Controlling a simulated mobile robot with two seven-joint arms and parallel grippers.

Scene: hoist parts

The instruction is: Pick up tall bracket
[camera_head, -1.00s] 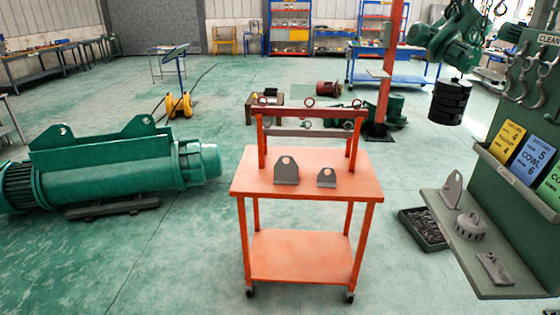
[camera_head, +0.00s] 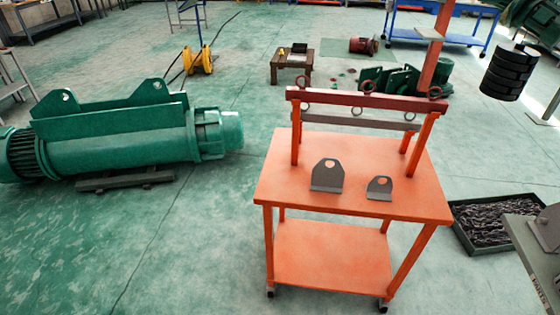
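Two grey brackets, each with a round hole in an upright plate, stand on the top of an orange cart (camera_head: 290,195). The left one is the larger, tall bracket (camera_head: 328,174). The smaller bracket (camera_head: 379,187) stands to its right, a short gap away. Nothing covers either bracket. Neither of my grippers shows in the head view.
A rail with rings (camera_head: 355,100) spans the back of the cart. A large green hoist (camera_head: 125,140) lies on the floor at left. A black tray of chain (camera_head: 492,222) is at right, near a grey shelf (camera_head: 530,250). Floor before the cart is clear.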

